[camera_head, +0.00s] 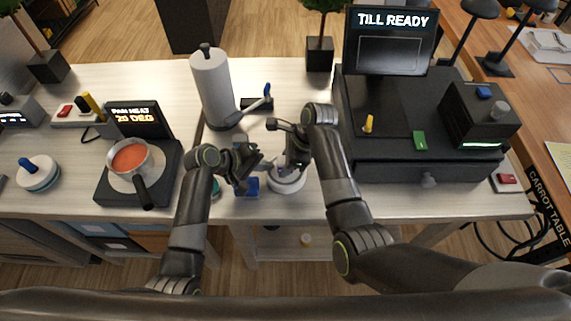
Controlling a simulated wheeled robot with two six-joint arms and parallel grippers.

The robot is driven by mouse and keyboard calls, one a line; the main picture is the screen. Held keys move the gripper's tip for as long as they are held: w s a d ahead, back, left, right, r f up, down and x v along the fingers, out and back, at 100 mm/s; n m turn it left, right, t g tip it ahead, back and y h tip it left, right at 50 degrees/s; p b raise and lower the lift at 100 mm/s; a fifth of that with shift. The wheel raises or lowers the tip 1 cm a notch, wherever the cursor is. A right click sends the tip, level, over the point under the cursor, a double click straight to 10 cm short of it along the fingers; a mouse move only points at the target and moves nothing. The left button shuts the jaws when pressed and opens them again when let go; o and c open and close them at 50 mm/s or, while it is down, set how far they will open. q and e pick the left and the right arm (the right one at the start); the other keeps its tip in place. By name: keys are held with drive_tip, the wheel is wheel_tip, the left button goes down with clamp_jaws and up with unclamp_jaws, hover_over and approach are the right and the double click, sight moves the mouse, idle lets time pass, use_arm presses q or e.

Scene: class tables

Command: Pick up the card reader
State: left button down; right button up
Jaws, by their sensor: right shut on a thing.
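No thing is clearly recognisable as the card reader. A small dark box with a blue-ended lever (256,104) lies beside the paper roll. My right gripper (292,167) points down at a white round-based thing (287,184) near the table's front edge. It is shut, apparently on the upper part of that thing, which the gripper hides. My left gripper (257,168) is just left of it, its fingers apart and seemingly empty. A blue block (247,187) lies below the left gripper, partly covered.
A white paper roll (212,85) stands behind my grippers. A till (425,155) with a screen (389,52) fills the right side. A pan of red food (130,158) sits on a dark hot plate (110,187) at left. Another round white thing (38,172) lies far left.

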use_arm(q)
drive_tip(key=shift+s+a+f, duration=0.1)
drive_tip(key=shift+f, duration=0.2)
use_arm(e)
drive_tip(key=shift+r, duration=0.1)
wheel_tip(320, 180, up, 10)
drive_tip(key=shift+f, duration=0.1)
use_arm(q)
drive_tip(key=shift+r, duration=0.1)
